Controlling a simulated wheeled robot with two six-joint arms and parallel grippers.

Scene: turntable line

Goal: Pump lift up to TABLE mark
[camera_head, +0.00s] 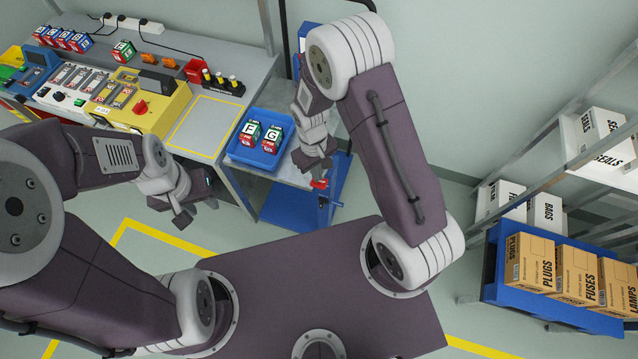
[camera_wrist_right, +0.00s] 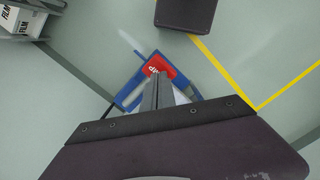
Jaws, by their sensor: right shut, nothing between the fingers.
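The lift has a grey top (camera_head: 285,179) and a blue base (camera_head: 278,212), and stands against the workbench's right end. A blue tray (camera_head: 235,150) on it holds boxes marked F (camera_head: 249,133) and G (camera_head: 271,139). A red pedal (camera_head: 319,184) sits at the lift's near right side; the right wrist view shows it with white lettering (camera_wrist_right: 159,64) in a blue frame. My right gripper (camera_head: 318,165) is shut and empty, pointing down just above the pedal; contact cannot be told. My left gripper (camera_head: 197,212) is open and empty, left of the lift. The TABLE mark is not discernible.
The workbench (camera_head: 205,85) holds yellow and blue devices, several lettered boxes and a yellow-outlined empty square (camera_head: 203,127). At right, a rack holds white cartons (camera_head: 597,135) and a blue shelf (camera_head: 493,285) of brown cartons (camera_head: 529,262). Floor between lift and rack is clear.

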